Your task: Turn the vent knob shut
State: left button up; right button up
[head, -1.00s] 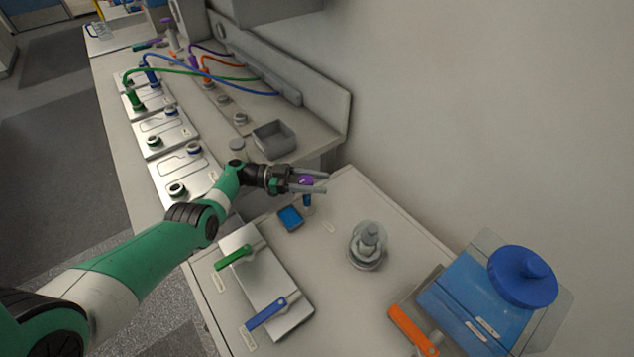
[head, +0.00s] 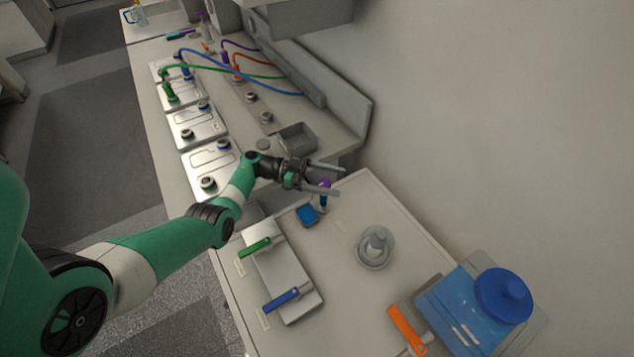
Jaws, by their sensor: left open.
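A small purple knob (head: 325,183) stands on a thin dark blue stem on the near bench; I take it for the vent knob. My left gripper (head: 341,181) is open, with its two grey fingers apart at the knob. The knob's top shows beside the lower finger, partly covered by it. I cannot tell whether a finger touches it or which way the knob is turned. My right gripper is not in view.
A grey plate (head: 295,272) with green and blue handles, a round grey fitting (head: 375,246) and a blue box (head: 452,318) with a big round blue cap stand nearer.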

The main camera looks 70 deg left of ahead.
pick_arm(q)
jog(key=s+d+r+p, duration=0.6)
jog(key=s+d+p, duration=0.1)
jog(key=s+d, duration=0.1)
jog(key=shift+r, duration=0.3)
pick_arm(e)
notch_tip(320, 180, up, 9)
pick_arm(q)
jog(key=shift+w, duration=0.1)
